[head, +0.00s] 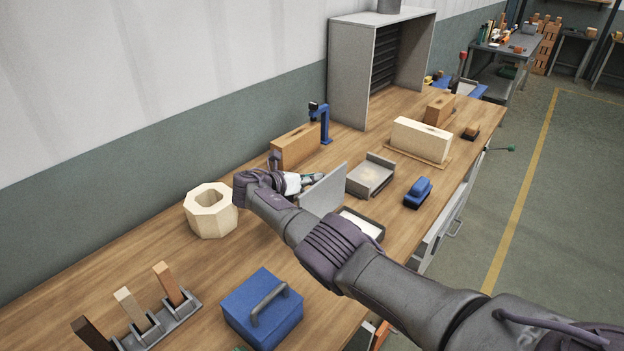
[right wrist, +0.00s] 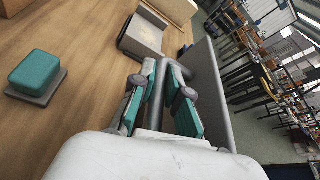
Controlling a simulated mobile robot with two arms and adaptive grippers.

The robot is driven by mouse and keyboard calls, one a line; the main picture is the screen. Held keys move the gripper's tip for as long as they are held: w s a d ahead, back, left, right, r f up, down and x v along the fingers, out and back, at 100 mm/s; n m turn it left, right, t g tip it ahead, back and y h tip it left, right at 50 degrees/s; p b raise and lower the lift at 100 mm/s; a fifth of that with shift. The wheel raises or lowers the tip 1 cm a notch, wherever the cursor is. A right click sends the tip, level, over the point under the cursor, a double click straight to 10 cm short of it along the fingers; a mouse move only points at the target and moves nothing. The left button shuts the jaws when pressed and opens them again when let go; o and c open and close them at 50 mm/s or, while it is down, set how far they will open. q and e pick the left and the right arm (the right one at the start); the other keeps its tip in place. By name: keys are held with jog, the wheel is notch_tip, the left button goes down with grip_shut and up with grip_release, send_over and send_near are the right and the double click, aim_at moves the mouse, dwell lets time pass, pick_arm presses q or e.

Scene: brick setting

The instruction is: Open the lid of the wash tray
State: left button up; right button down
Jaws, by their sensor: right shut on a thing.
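The wash tray (head: 372,226) is a low grey tray with a pale inside, partly hidden behind my right arm in the head view. Its flat grey lid (head: 326,190) stands tilted up steeply on the tray's left side; it also shows edge-on in the right wrist view (right wrist: 212,95). My right gripper (head: 310,179) is at the lid's outer face. In the right wrist view its teal-padded fingers (right wrist: 162,75) are shut on the lid's grey bar handle (right wrist: 157,92). My left gripper is not in view.
An open grey tray (head: 370,178) and a blue block-like tool (head: 418,192) lie beyond. A cream octagonal ring (head: 211,210) is at the left, and a blue box with a handle (head: 262,308) is nearer. A teal block (right wrist: 36,70) shows in the right wrist view.

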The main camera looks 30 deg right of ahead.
jog(key=shift+f, duration=0.2)
dwell(0.3)
jog(key=c, duration=1.2)
grip_release()
jog(key=shift+w, duration=0.15)
jog(key=v, duration=1.2)
